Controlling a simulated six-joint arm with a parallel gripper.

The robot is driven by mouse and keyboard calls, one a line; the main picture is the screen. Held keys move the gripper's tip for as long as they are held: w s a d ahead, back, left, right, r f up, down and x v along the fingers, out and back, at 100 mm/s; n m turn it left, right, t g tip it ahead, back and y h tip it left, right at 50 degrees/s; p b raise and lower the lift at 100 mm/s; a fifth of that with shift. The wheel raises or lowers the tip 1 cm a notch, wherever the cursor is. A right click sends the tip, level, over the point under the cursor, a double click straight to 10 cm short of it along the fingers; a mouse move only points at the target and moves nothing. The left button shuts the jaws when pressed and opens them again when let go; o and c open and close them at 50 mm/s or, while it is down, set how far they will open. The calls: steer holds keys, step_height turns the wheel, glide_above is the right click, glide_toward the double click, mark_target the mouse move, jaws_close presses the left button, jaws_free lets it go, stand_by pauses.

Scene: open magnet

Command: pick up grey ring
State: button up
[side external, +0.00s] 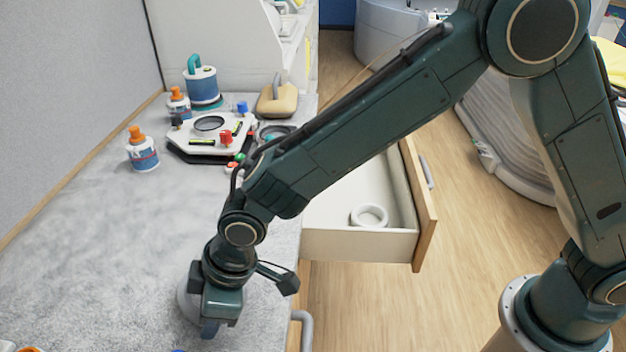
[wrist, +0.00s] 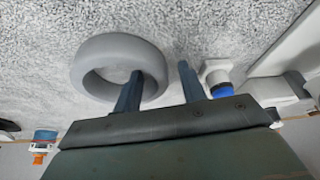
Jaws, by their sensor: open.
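The grey ring (wrist: 92,56) lies on the speckled grey counter in the wrist view. In the side view the ring (side external: 186,302) is mostly hidden behind my gripper (side external: 210,330). In the wrist view my gripper (wrist: 161,70) is open. Its left finger shows against the ring's hole, and its right finger is outside the ring on the right. The ring's right wall lies between the two fingers as seen here. I cannot tell how deep the fingertips reach or whether they touch the ring.
A white ring (side external: 369,216) lies in the open drawer (side external: 330,245) right of the counter. Orange-capped bottles (side external: 143,152), a white device (side external: 205,140) and a tan-based block (side external: 277,101) stand farther back. A blue-and-white object (wrist: 218,78) is near the right finger. The counter's left middle is clear.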

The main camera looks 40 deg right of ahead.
stand_by(0.3)
jaws_close()
steer(key=shift+r, duration=0.15)
step_height(320, 180, up, 20)
stand_by(0.8)
stand_by(0.4)
